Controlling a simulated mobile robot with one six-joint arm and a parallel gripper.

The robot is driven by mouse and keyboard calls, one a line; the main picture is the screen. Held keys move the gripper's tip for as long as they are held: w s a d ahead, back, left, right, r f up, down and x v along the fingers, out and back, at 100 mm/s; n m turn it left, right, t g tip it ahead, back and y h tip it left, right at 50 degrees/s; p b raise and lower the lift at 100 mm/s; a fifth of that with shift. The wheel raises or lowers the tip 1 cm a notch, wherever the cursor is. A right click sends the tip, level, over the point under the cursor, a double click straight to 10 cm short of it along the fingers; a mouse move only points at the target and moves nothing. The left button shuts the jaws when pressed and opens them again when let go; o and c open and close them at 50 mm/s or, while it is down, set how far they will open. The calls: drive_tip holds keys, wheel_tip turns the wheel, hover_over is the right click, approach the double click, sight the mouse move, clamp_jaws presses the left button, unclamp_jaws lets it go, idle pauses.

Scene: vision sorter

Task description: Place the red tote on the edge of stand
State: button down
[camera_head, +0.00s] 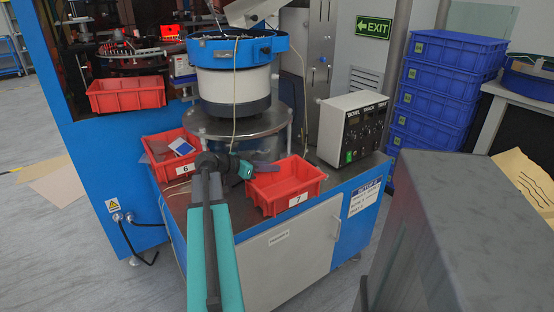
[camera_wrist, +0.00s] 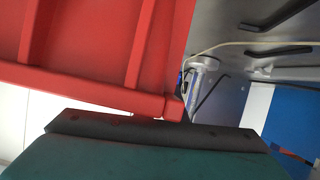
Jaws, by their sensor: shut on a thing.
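The red tote (camera_head: 285,186) with label 7 is at the front part of the stand (camera_head: 345,188), a blue cabinet with a metal top. My gripper (camera_head: 248,169) is shut on the tote's left rim. The tote is upright and empty, near the stand's front edge; I cannot tell if its base touches the top. In the wrist view the tote's ribbed red wall (camera_wrist: 95,45) fills the upper left, above a dark finger. The jaws' grip itself is mostly hidden.
Red tote 6 (camera_head: 165,158) with items inside sits on the left of the stand. A bowl feeder (camera_head: 235,85) stands behind, and a control box (camera_head: 352,128) at the right. Another red tote (camera_head: 126,94) is on the blue machine. Blue crates (camera_head: 440,90) are stacked at right.

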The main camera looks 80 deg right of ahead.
drive_tip(key=shift+d+p, duration=0.3)
drive_tip(key=shift+d, duration=1.1)
drive_tip(key=shift+s+d, duration=0.1)
drive_tip(key=shift+s+d+r+p, duration=0.15)
drive_tip(key=shift+d+p, duration=0.15)
drive_tip(key=shift+d, duration=0.65)
drive_tip(key=shift+s+d+f+p, duration=0.1)
drive_tip(key=shift+d+p, duration=0.15)
drive_tip(key=shift+d, duration=0.65)
drive_tip(key=shift+f, duration=0.8)
drive_tip(key=shift+f, duration=0.15)
drive_tip(key=c, duration=1.8)
unclamp_jaws()
drive_tip(key=shift+r, duration=0.2)
